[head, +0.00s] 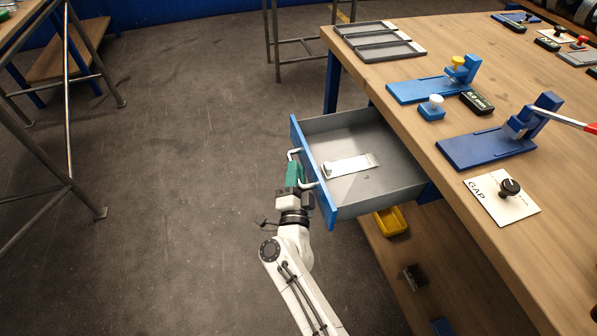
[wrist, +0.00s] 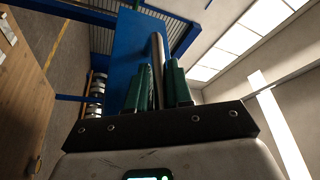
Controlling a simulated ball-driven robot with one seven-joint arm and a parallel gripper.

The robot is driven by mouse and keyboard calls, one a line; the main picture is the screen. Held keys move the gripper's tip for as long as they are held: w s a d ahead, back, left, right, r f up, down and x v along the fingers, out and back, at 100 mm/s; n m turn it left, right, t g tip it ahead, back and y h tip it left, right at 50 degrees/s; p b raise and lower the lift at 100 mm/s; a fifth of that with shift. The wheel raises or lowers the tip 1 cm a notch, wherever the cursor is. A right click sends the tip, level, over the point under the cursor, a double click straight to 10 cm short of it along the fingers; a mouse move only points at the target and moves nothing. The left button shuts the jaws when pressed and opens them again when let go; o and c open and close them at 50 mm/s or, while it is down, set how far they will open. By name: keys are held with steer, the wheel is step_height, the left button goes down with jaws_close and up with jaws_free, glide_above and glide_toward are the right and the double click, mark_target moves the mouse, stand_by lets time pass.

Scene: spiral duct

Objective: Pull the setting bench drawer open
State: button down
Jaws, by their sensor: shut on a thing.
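The setting bench drawer (head: 370,165) is a grey tray with a blue front (head: 312,172), and it stands pulled well out from under the wooden bench top. A light metal strip (head: 350,165) lies inside it. My gripper (head: 294,175) is at the outer side of the drawer front, with its green fingers shut on the pale bar handle (head: 308,185). In the wrist view the green fingers (wrist: 158,85) stand on either side of the handle bar (wrist: 158,60), with the blue drawer front (wrist: 130,45) behind. The exact finger contact is partly hidden.
The bench top (head: 440,130) carries blue fixtures (head: 485,150), a grey tray (head: 380,40) and a card with a black knob (head: 500,205). A yellow bin (head: 391,222) sits on the lower shelf below the drawer. The floor left of the drawer (head: 180,150) is clear.

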steer(key=shift+f, duration=0.1)
steer(key=c, duration=1.4)
jaws_free()
steer(key=p+v, duration=0.1)
steer(key=v, duration=1)
steer(key=shift+d, duration=0.1)
